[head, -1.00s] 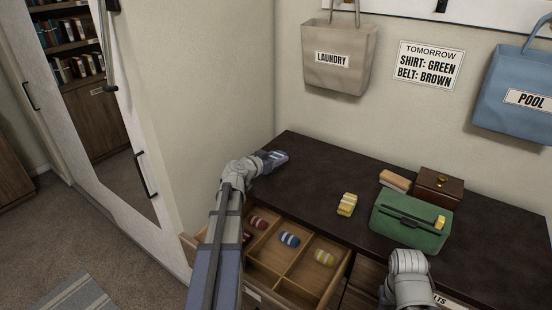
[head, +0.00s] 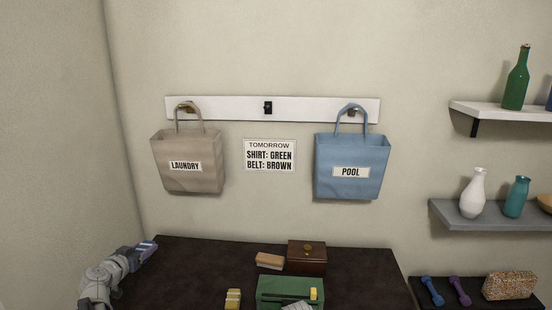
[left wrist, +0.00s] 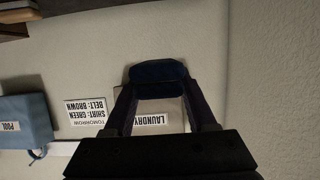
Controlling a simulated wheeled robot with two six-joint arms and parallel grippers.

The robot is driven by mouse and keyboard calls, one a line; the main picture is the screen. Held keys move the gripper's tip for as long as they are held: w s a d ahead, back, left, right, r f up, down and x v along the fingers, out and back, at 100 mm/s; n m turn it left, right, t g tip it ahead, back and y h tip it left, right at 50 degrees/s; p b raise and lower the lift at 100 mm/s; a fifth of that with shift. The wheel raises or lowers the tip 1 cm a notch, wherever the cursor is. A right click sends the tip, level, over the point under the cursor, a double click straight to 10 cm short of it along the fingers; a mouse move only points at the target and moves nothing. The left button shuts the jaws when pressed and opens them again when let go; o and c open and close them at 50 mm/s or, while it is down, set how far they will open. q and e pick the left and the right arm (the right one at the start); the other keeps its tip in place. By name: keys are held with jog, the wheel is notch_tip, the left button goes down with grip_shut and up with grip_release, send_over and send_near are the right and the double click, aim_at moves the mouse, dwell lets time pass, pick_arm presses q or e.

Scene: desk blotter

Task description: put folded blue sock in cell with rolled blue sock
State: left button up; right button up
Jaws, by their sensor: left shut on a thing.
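In the head view my left gripper (head: 140,254) is at the lower left, by the back left corner of the dark dresser top (head: 190,262). It is shut on the folded blue sock (head: 147,247), which looks blue with pale stripes. The left wrist view shows the sock (left wrist: 158,73) dark blue between the two fingers. The rolled blue sock and the drawer cells are out of view now. My right gripper cannot be made out; only a pale bit of what may be my right arm shows at the bottom edge.
A yellow striped sock (head: 233,299), a green case (head: 290,289), a tan block (head: 270,261) and a brown box (head: 307,257) are on the dresser top. Laundry (head: 187,180) and pool (head: 352,185) bags hang behind. Shelves (head: 490,215) are at right.

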pick_arm(q)
notch_tip(320, 180, up, 2)
jog(key=shift+r+p, duration=0.25)
jog(key=shift+p, duration=0.3)
jog(key=b, duration=1.1)
send_over(156, 297)
notch_tip(156, 297, down, 11)
pick_arm(e)
notch_tip(156, 297, down, 8)
jog(key=shift+f, duration=0.25)
pick_arm(q)
notch_tip(156, 297, down, 10)
jog(key=b, duration=0.9)
jog(key=shift+r+b, duration=0.15)
jog(key=shift+b, duration=0.15)
pick_arm(e)
notch_tip(156, 297, down, 10)
jog(key=shift+r, duration=0.2)
pick_arm(q)
jog(key=shift+f+b, duration=0.25)
jog(key=shift+b, duration=0.05)
jog(key=o, duration=1.3)
jog(key=shift+r, duration=0.1)
pick_arm(e)
jog(key=shift+f, duration=0.2)
pick_arm(q)
jog(key=shift+o, duration=0.2)
